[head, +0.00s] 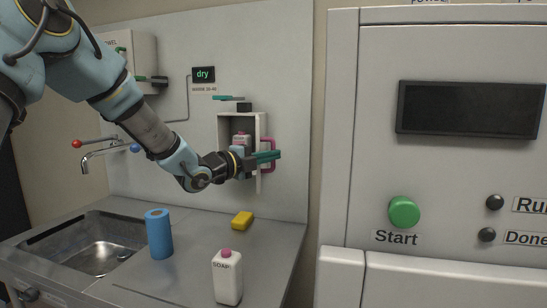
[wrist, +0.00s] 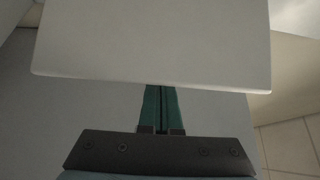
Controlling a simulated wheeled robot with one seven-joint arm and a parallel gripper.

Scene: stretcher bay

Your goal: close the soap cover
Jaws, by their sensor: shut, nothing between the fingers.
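The soap dispenser box (head: 224,124) is on the back wall, with its front open. A white bottle with a pink top (head: 241,139) shows inside it. The soap cover (head: 259,184) seems to stand swung out at the box's right side, seen nearly edge-on, with a magenta handle (head: 272,146) beside it. My gripper (head: 279,154) is in front of the box and cover, its green fingers shut and empty, pointing right. In the wrist view a pale panel (wrist: 150,45) hides the tips of the fingers (wrist: 161,100). I cannot tell whether they touch it.
On the counter (head: 180,268) stand a blue roll (head: 159,235), a yellow sponge (head: 242,220) and a soap bottle (head: 228,278). A sink (head: 95,245) and tap (head: 100,151) are at left. A large cabinet (head: 440,185) with a green Start button stands at right.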

